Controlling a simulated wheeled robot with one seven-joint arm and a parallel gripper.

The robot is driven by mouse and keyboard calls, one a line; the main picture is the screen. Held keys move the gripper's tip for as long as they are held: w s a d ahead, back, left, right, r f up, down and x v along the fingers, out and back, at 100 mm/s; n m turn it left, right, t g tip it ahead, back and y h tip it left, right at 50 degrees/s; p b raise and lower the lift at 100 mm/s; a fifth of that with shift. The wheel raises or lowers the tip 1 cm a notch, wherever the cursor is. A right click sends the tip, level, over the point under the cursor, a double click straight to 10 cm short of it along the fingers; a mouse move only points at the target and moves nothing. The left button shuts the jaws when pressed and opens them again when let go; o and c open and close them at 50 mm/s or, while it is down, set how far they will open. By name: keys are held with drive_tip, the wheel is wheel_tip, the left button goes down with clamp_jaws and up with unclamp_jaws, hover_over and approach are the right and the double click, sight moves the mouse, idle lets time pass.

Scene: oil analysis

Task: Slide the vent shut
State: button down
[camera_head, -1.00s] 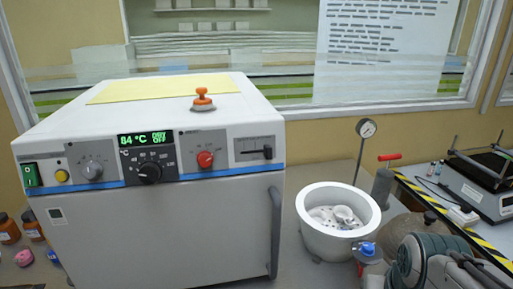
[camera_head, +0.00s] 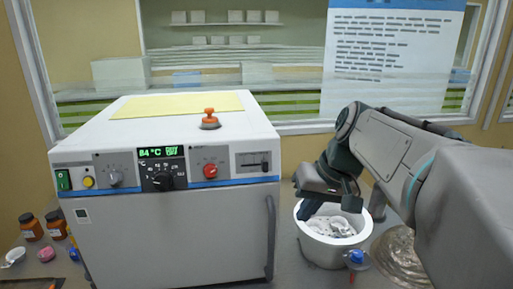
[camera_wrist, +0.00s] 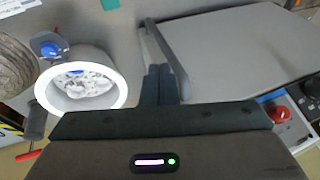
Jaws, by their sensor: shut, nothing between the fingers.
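The vent slider (camera_head: 265,166) is a small dark knob on a horizontal slot at the right end of the oven's front panel. It sits toward the right end of its slot. The white oven (camera_head: 170,235) stands on the bench with its door closed. My gripper (camera_head: 306,208) is right of the oven, lower than the slider and apart from it, in front of the white pot. In the wrist view my gripper's dark fingers (camera_wrist: 158,84) are together and empty, close to the door handle (camera_wrist: 168,60) in the picture. The vent slider is not visible in the wrist view.
A white pot (camera_head: 338,255) with pale contents stands right of the oven. The vertical door handle (camera_head: 270,240) sticks out below the slider. An orange-topped object (camera_head: 209,119) is on the oven top. The red knob (camera_head: 210,171) is left of the vent panel.

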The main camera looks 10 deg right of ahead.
sight(280, 158)
drive_tip(key=w+d+r+n+t+y+p, duration=0.1)
drive_tip(key=w+d+r, duration=0.2)
drive_tip(key=r, duration=0.4)
drive_tip(key=w+d+r+n+y+p, duration=0.1)
drive_tip(key=w+d+r+y+p, duration=0.15)
drive_tip(key=r, duration=0.55)
drive_tip(key=a+r+p+x, duration=0.1)
drive_tip(key=a+x, duration=0.1)
drive_tip(key=x, duration=1)
drive_tip(key=shift+a+h, duration=0.15)
drive_tip(key=shift+h, duration=0.3)
drive_tip(key=shift+w+r, duration=0.1)
